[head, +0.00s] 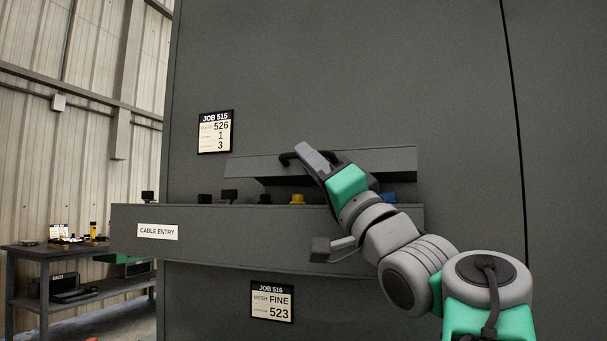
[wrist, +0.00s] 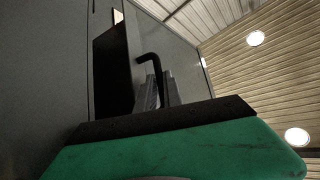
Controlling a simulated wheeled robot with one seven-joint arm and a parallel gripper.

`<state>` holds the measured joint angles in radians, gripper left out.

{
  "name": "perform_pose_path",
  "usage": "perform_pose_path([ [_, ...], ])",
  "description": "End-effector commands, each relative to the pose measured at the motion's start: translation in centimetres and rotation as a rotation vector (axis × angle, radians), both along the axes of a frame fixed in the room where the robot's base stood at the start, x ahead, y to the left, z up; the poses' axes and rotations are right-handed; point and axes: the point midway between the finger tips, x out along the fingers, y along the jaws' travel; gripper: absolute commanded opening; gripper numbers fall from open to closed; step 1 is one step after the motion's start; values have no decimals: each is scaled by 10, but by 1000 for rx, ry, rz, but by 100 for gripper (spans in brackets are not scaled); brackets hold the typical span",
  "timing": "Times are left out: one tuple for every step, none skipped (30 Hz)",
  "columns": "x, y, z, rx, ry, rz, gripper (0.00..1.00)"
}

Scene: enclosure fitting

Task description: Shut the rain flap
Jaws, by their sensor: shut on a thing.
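The rain flap (head: 395,160) is a long grey panel on the tall grey cabinet. It stands out from the cabinet face at a slant, with a dark gap under it. Its black bar handle (head: 287,157) is toward the flap's left part. My gripper (head: 308,156) is shut on the handle, coming from the lower right and hiding part of the flap. In the wrist view, the bent black handle (wrist: 149,60) runs down to the grey fingers (wrist: 159,92); the grip itself is partly hidden by my gripper's body.
Below the flap, a grey ledge (head: 220,241) labelled CABLE ENTRY juts out, with black, yellow (head: 297,198) and blue (head: 388,197) fittings behind its edge. Job cards (head: 215,132) are on the cabinet. A workbench (head: 40,252) with small items stands at left.

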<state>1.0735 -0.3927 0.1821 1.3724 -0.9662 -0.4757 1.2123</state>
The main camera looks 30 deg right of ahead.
Motion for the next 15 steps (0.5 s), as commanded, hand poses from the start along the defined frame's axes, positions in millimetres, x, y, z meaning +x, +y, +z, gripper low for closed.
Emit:
perform_pose_path([
  [-2, -1, -17, 0, 1, -5, 0],
  [-2, -2, -20, 1, 1, -7, 0],
  [-3, -3, -26, 1, 2, -10, 0],
  [-3, -4, -29, 1, 2, -11, 0],
  [-3, -4, -33, 2, 2, -12, 0],
  [-3, -5, -37, 3, 3, -14, 0],
  [-3, -6, -40, 3, 3, -14, 0],
  [-3, -6, -43, 4, 3, -15, 0],
  [-2, -7, -46, 4, 4, -15, 0],
  [-2, -7, -49, 4, 4, -15, 0],
  [-2, -8, -51, 4, 5, -16, 0],
  [-2, -8, -53, 5, 5, -15, 0],
  [-1, -8, -55, 5, 5, -15, 0],
  [-1, -9, -56, 6, 6, -16, 0],
  [-1, -9, -58, 7, 5, -16, 0],
])
